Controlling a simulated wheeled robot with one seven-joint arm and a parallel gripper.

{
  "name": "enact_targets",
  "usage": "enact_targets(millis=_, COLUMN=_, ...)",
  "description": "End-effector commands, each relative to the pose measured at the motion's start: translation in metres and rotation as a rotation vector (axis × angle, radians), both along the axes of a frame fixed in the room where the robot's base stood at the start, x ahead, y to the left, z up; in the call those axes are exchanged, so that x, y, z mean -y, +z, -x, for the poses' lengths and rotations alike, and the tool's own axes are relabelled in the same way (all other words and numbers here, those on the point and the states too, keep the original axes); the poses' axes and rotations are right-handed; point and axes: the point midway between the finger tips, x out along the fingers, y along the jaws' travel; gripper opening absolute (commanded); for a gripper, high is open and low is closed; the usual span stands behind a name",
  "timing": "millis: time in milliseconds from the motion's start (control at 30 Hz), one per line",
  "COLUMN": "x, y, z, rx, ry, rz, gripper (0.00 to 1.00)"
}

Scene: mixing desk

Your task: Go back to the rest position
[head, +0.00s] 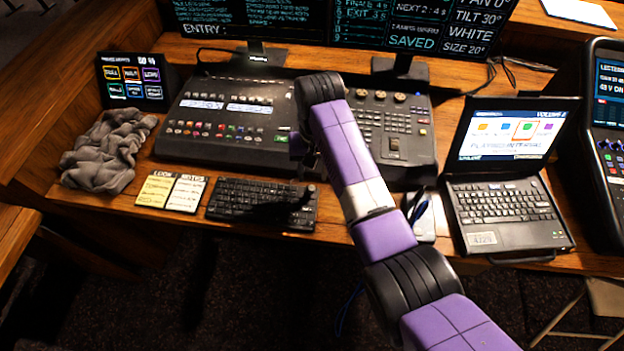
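My purple and black arm reaches from the lower right up over the desk, and its wrist bends down above the mixing console (225,118). My gripper (303,152) is a small dark shape below the wrist, over the front part of the console. The wrist and dark background mostly hide its fingers, so I cannot tell whether it is open or holds anything. I cannot tell its height above the console.
A keyboard (262,203), note cards (170,191) and a grey cloth (106,150) lie along the desk's left front. A rugged laptop (505,205) stands open at right, beside another console (608,150). Monitors (245,20) stand behind. Dark floor lies before the desk.

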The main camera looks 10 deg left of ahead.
Motion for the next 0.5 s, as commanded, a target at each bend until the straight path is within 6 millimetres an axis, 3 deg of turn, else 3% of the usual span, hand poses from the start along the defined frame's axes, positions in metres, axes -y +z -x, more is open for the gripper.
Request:
enact_targets(millis=200, x=0.001, y=0.02, z=-0.001, rx=0.001, ry=0.0, rz=0.0, gripper=0.39)
enact_targets(millis=500, x=0.001, y=0.022, z=0.0, rx=0.0, ry=0.0, rz=0.0, gripper=0.39)
